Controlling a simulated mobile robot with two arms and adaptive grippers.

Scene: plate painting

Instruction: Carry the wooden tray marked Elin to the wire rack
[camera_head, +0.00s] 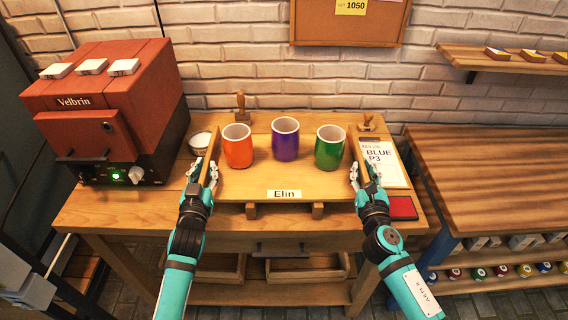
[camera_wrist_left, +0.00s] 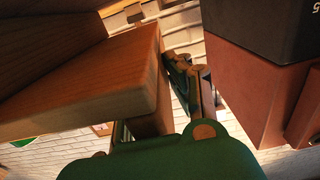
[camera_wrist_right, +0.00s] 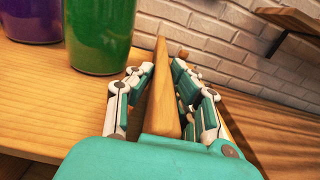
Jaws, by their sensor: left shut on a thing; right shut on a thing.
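The wooden tray marked Elin (camera_head: 240,184) is on the wooden workbench in the head view, resting on small wooden blocks. An orange mug (camera_head: 237,147), a purple mug (camera_head: 285,140) and a green mug (camera_head: 329,148) stand upright on it. My left gripper (camera_head: 205,171) is shut on the tray's left side wall; the left wrist view is tilted and partly blocked by wood. My right gripper (camera_head: 363,176) is shut on the right side wall. In the right wrist view its fingers (camera_wrist_right: 157,88) straddle that wall beside the green mug. The wire rack cannot be made out.
A red kiln marked Velbrin (camera_head: 85,110) stands left of the tray. A bare wooden table (camera_head: 490,170) is at the right.

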